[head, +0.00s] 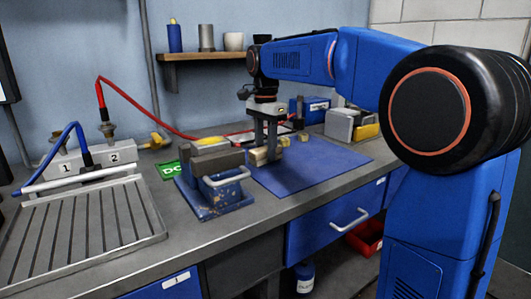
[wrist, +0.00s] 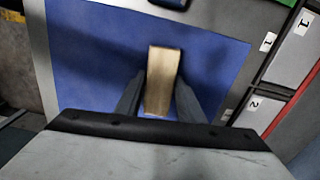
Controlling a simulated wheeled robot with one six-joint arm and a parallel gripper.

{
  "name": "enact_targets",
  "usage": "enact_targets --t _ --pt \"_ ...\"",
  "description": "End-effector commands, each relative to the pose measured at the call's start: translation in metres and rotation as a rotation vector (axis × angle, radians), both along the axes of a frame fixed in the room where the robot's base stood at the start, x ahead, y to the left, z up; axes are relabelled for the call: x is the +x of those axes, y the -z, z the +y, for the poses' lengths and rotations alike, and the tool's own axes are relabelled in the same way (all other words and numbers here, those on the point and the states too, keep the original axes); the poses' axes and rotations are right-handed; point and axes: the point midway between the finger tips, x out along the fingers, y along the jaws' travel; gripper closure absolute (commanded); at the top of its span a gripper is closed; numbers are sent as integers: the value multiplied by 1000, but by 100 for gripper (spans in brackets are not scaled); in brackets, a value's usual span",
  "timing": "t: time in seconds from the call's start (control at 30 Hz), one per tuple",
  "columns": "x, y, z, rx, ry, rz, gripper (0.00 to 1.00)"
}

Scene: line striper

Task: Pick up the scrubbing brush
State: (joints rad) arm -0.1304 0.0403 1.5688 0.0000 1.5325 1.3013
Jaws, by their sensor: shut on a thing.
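My gripper (head: 268,146) points down over the blue mat, with its jaws shut on a pale wooden block. The block looks like the wooden back of the scrubbing brush (head: 262,156). In the wrist view the brush (wrist: 163,72) is a long, tan bar between the two grey fingers (wrist: 158,100), with its far end sticking out past them. Its bristles cannot be made out. The brush is at or just above the mat (head: 315,162); I cannot tell if it touches.
A blue vise (head: 212,190) with a grey handle stands just left of the gripper. A grey slotted tray (head: 88,225) and hose fittings lie further left. A grey box (head: 343,124) and a yellow item are behind right. The mat's right part is clear.

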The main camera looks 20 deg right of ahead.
Motion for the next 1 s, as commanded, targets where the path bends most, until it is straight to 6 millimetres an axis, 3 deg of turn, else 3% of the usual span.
enact_targets --t 0.6,1.0 --pt "1 -90 0 0 0 -1 90" --pt "0 -99 0 0 0 0 90"
